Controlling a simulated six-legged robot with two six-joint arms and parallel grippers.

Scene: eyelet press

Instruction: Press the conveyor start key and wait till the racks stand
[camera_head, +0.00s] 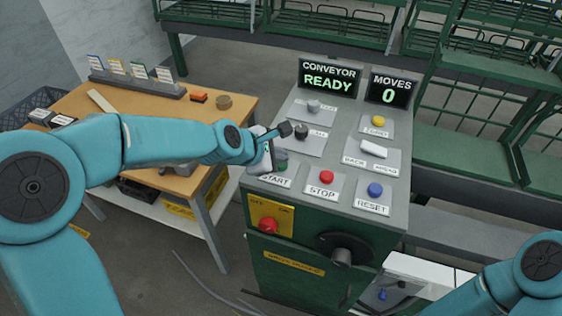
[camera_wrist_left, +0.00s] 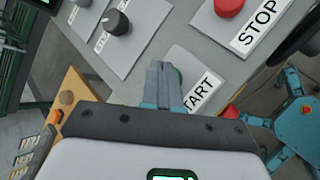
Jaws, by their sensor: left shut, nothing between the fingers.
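The green start key (camera_head: 281,165) sits on the sloped console top above a label reading START (camera_head: 276,180), partly hidden by my left gripper. My left gripper (camera_head: 285,131) is shut and empty, in front of the key in the head view. In the left wrist view its closed fingers (camera_wrist_left: 161,85) cover most of the green key (camera_wrist_left: 179,76). I cannot tell whether the fingertips touch it. The conveyor display (camera_head: 329,78) reads READY, and the moves display (camera_head: 389,91) reads 0. My right arm shows at the lower right, but its gripper is out of view.
A red STOP button (camera_head: 326,177) and a blue RESET button (camera_head: 375,189) stand right of the start key. Green racks (camera_head: 468,150) stand behind and right; a wooden workbench (camera_head: 225,112) stands left.

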